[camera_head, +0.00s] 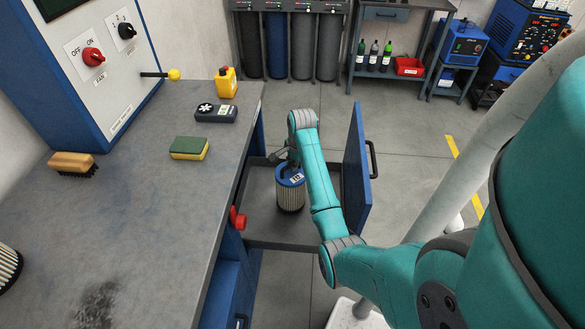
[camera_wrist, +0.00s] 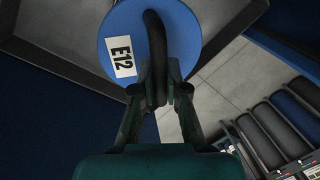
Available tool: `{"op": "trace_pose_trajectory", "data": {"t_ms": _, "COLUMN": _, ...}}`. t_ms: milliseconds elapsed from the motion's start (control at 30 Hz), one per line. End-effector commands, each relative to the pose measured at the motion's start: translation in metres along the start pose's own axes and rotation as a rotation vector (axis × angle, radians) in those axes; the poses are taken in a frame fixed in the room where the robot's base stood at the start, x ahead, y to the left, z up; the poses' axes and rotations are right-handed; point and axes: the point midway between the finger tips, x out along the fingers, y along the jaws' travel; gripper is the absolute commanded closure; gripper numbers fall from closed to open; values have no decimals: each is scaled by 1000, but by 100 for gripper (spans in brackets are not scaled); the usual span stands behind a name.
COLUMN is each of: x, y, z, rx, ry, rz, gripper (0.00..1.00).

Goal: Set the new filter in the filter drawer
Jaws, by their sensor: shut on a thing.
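The new filter (camera_head: 290,193) is a pleated cylinder with a blue top cap. In the head view it stands upright inside or just above the open filter drawer (camera_head: 270,235); I cannot tell if its base touches the drawer floor. The wrist view shows its blue cap (camera_wrist: 185,40) with a white E12 label and a black handle. My gripper (camera_wrist: 160,95) is shut on that handle. In the head view my gripper (camera_head: 290,160) is partly hidden behind the arm. The drawer's blue front (camera_head: 357,170) is pulled out, to the right of the filter.
Another pleated filter (camera_head: 8,268) shows at the left edge. A red knob (camera_head: 237,218) is beside the drawer. Open floor lies right.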

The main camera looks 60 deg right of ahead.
Motion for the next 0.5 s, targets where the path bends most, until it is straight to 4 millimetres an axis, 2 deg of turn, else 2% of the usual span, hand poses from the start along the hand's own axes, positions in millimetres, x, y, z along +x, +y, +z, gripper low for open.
{"op": "trace_pose_trajectory", "data": {"t_ms": 167, "x": 17, "y": 3, "z": 0, "rx": 0, "ry": 1, "rz": -2, "gripper": 100}}
{"op": "trace_pose_trajectory", "data": {"t_ms": 500, "x": 20, "y": 3, "z": 0, "rx": 0, "ry": 1, "rz": -2, "gripper": 100}}
